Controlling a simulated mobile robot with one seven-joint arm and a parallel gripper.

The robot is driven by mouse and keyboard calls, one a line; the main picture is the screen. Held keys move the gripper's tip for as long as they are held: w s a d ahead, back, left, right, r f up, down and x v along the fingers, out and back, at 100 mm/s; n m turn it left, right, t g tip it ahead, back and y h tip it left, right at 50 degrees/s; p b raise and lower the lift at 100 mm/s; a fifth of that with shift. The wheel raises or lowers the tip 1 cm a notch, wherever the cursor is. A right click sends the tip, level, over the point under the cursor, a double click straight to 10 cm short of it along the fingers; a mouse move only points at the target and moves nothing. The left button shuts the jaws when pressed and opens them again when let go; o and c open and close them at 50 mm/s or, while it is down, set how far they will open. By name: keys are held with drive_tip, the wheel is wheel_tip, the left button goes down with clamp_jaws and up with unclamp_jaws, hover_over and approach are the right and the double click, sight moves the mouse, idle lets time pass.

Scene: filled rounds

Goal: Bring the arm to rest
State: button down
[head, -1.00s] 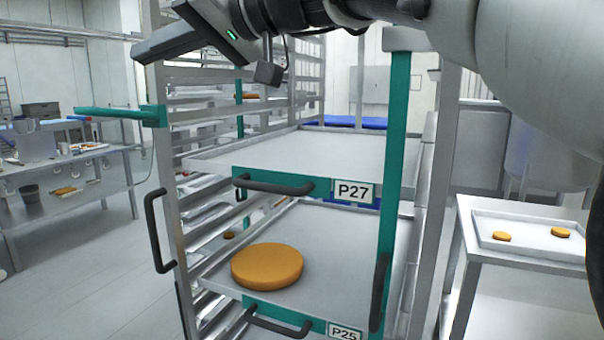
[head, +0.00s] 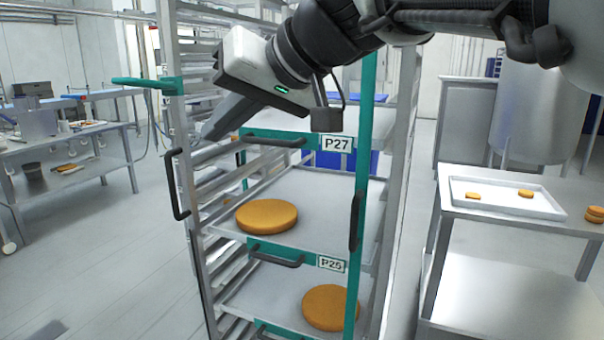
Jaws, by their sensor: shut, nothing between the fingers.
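My gripper (head: 228,118) hangs at the upper middle of the head view, in front of the rack, with its fingers pointing down and left. It is shut and holds nothing. My arm reaches in from the upper right. The metal rack (head: 384,200) stands behind it with green uprights and several trays. The P27 tray (head: 362,128) is partly hidden by my gripper. The tray below it, labelled P25 or P26 (head: 330,195), carries an orange-brown round (head: 267,216). A lower tray (head: 262,298) carries another round (head: 330,307).
A workbench (head: 70,135) stands at the left. Black handles (head: 176,185) stick out from the rack. The floor (head: 95,240) at left is clear.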

drive_tip(key=s+d+f+m+h, duration=0.35)
drive_tip(key=s+d+f, duration=0.35)
drive_tip(key=d+f, duration=0.55)
drive_tip(key=s+d+f+m+h, duration=0.2)
drive_tip(key=s+d+f+h, duration=0.35)
drive_tip(key=d+f, duration=0.7)
wheel_tip(320, 180, up, 22)
drive_tip(key=s+p, duration=0.1)
drive_tip(key=p, duration=2.2)
drive_tip(key=shift+s+d+g, duration=0.25)
drive_tip(key=shift+g, duration=0.05)
drive_tip(key=shift+f, duration=0.15)
